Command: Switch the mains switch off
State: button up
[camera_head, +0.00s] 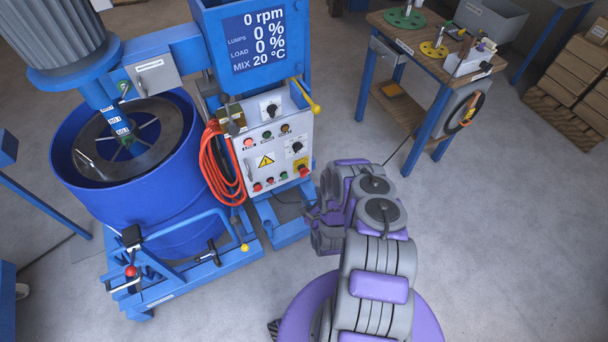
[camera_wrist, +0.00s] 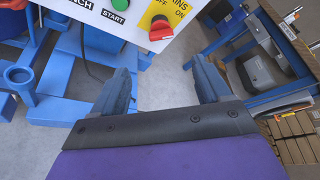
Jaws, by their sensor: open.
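The mains switch (camera_wrist: 160,27) is a red rotary knob on a yellow plate at the lower right corner of the white control panel. The OFF and ON labels show above it in the wrist view. Its handle appears to lie roughly sideways; the exact setting is hard to tell. In the head view the switch (camera_head: 303,171) sits small at the panel's lower right. My gripper (camera_wrist: 163,82) is open and empty, its two dark fingers apart below the knob in the picture, not touching it. In the head view my arm partly hides the gripper, right of the panel.
A green START button (camera_wrist: 119,4) is beside the switch. The control panel (camera_head: 277,158) carries more knobs and lamps, with an orange hose (camera_head: 213,165) at its left. The blue mixing vessel (camera_head: 128,205) stands left. A workbench (camera_head: 436,65) stands behind; the floor between is clear.

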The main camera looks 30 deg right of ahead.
aim_at(305, 176)
jog(key=b+x, duration=0.3)
jog(key=x, duration=1.2)
jog(key=shift+w+d+f, duration=0.1)
jog(key=shift+w+d, duration=0.05)
jog(key=shift+w, duration=0.1)
jog(key=shift+c, duration=0.2)
jog(key=c, duration=1)
jog(key=shift+o, duration=0.2)
jog(key=shift+n+b, duration=0.3)
jog(key=shift+b, duration=0.1)
jog(key=n+t+h+b, duration=0.1)
jog(key=n+b, duration=0.1)
jog(key=n, duration=0.1)
jog(key=shift+f+h, duration=0.15)
jog(key=shift+h, duration=0.25)
jog(key=n+t+b, duration=0.1)
jog(key=n+b, duration=0.3)
jog(key=shift+n+t+h, duration=0.4)
